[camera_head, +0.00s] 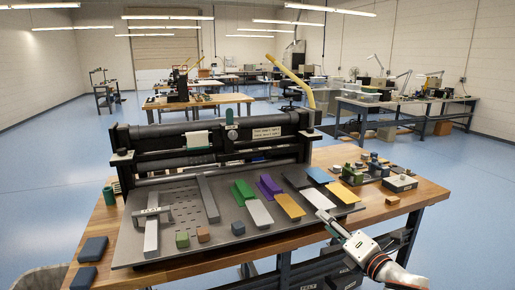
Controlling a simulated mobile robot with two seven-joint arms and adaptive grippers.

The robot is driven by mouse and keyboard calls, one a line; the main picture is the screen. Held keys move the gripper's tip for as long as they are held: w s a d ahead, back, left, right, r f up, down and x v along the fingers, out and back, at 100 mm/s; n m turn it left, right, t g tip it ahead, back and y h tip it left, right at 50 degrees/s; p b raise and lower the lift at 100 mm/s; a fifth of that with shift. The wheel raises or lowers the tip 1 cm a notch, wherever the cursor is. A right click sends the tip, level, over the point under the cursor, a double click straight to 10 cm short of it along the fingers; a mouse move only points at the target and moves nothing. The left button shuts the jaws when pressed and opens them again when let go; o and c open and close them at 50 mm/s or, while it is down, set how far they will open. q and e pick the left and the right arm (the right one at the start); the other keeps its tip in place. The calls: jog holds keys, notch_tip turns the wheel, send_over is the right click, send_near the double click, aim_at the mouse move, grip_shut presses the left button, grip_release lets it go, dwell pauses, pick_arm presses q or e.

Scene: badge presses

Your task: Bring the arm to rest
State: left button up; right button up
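My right arm (395,274) comes in from the lower right. Its gripper (322,215) points up and left, over or near the front right edge of the dark grey metal plate (240,240). The fingers are small here, and I cannot tell whether they are open or shut. I see nothing clearly held in them. The white block (318,199) on the plate lies just beyond the fingertips. Whether they touch it is not clear. My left gripper is not in view.
A black press (215,150) with a raised yellow lever (290,75) stands behind the plate. Small parts crowd the wooden table's (425,193) right side. Dark blue blocks (92,249) lie front left.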

jog(key=s+a+f+m+g+h, duration=0.1)
jog(key=s+f+m, duration=0.5)
jog(key=f, duration=0.4)
jog(key=s+a+f+m+g, duration=0.2)
jog(key=s+f+m, duration=0.5)
jog(key=f, duration=0.3)
jog(key=s+d+f+m+g+h, duration=0.1)
jog(key=s+f+m, duration=0.5)
jog(key=s, duration=0.3)
jog(key=s+d+f+m+g+h, duration=0.1)
jog(key=s+f+m, duration=0.5)
jog(key=s+f, duration=0.2)
jog(key=shift+s+d+g+h, duration=0.3)
jog(key=shift+s+d+h, duration=0.1)
jog(key=shift+s, duration=0.7)
